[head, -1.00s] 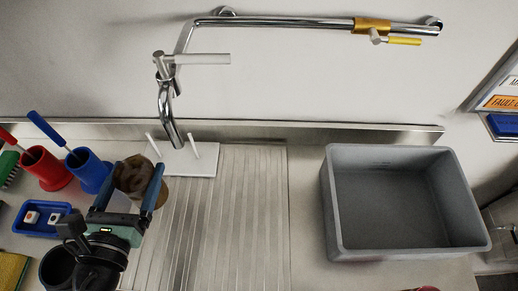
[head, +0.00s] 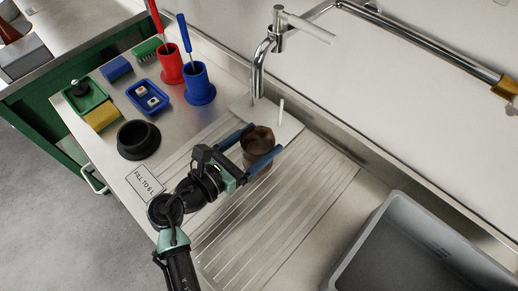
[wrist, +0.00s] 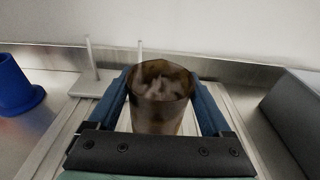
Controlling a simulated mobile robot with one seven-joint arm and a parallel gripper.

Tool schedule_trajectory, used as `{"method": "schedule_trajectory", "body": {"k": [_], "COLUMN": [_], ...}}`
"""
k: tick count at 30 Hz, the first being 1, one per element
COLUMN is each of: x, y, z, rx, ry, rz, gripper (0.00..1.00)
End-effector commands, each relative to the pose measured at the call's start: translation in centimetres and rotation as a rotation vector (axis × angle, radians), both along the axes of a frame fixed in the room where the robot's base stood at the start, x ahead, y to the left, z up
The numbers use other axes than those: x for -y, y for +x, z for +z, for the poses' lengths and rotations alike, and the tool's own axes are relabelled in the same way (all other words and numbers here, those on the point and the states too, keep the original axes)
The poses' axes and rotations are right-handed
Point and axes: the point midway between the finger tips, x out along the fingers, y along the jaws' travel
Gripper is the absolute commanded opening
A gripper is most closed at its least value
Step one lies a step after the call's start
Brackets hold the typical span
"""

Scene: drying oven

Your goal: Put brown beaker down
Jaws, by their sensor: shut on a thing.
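The brown beaker (head: 258,146) is a translucent brown cup, upright between the blue fingers of my gripper (head: 256,152). In the wrist view the beaker (wrist: 161,98) stands between both fingers of my gripper (wrist: 165,108), which is shut on it. The beaker is over the ribbed drainboard (head: 290,190), close to the white peg plate (head: 285,125). Whether its base touches the drainboard cannot be told. The lower front of the beaker is hidden by my gripper in the wrist view.
A grey tub (head: 400,245) stands to the right. Red (head: 172,66) and blue (head: 199,84) brush holders stand at the back left. A black round bowl (head: 138,139), a yellow sponge (head: 102,114) and a blue tray (head: 150,98) lie left. The tap (head: 262,60) is behind the beaker.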

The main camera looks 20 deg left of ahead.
Motion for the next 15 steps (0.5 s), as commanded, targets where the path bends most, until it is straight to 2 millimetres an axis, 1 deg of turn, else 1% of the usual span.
{"method": "schedule_trajectory", "body": {"k": [1, 3, 5, 15], "x": [0.0, -0.1, -0.1, 0.0], "y": [0.0, 0.0, 0.0, 0.0], "z": [-1.1, -2.0, -2.5, -2.7], "rx": [-0.003, -0.001, -0.001, 0.000], "ry": [-0.002, -0.003, -0.003, 0.000], "rz": [0.001, 0.002, 0.002, 0.001], "gripper": [0.21, 0.21, 0.21, 0.21]}}
